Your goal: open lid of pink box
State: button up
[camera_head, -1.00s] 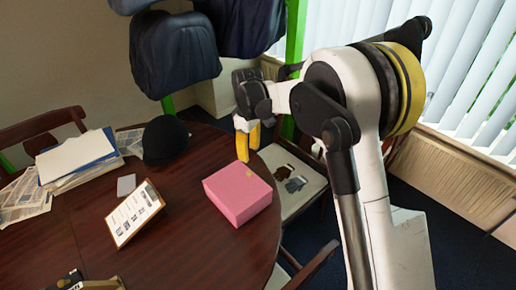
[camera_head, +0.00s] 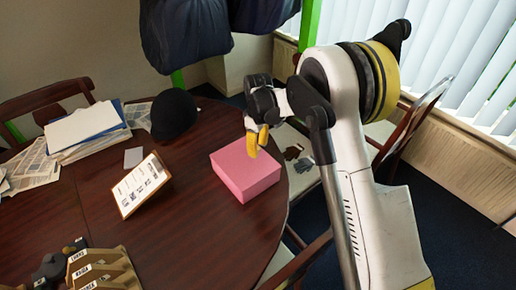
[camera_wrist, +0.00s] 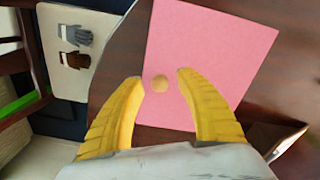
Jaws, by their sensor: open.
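The pink box (camera_head: 246,172) sits shut on the round dark wooden table, near its right edge.
A clipboard (camera_head: 141,185) stands tilted left of the box. Wooden holders (camera_head: 100,270) are at the near left. A chair with gloves (camera_head: 302,160) is beyond the box.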

jog(key=shift+c, duration=0.6)
grip_shut()
jog(key=shift+r, duration=0.15)
